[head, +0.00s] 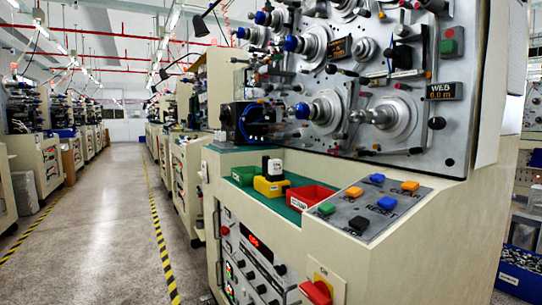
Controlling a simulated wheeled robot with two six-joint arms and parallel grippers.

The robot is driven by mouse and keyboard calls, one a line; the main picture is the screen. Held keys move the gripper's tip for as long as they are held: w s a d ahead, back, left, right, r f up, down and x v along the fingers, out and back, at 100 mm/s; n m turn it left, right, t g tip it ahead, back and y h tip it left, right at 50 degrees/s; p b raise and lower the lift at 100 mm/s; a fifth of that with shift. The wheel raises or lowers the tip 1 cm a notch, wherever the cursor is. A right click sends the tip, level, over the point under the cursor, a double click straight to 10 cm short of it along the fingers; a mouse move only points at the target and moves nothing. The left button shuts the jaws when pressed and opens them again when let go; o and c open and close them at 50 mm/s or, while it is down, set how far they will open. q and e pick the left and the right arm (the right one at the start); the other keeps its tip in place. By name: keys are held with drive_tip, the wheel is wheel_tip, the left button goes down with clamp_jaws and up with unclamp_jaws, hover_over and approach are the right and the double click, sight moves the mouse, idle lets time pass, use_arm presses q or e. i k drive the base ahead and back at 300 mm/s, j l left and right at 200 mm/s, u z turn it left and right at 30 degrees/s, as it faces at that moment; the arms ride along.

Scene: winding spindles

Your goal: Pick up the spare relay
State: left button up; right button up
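A small block with a white body and a dark top, which looks like the relay (275,166), stands at the yellow bin (272,187) on the machine's green ledge. I cannot tell whether it sits in the bin or just behind it. Neither of my grippers shows in the head view.
A green bin (244,175) stands left of the yellow one and a red bin (311,196) right of it. A button panel (368,206) with coloured buttons is at the right. Spindles (325,107) project from the panel above. An aisle (100,220) lies open at left.

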sight(276, 166)
drive_tip(key=i+j+u, duration=0.3)
drive_tip(key=i+j, duration=0.55)
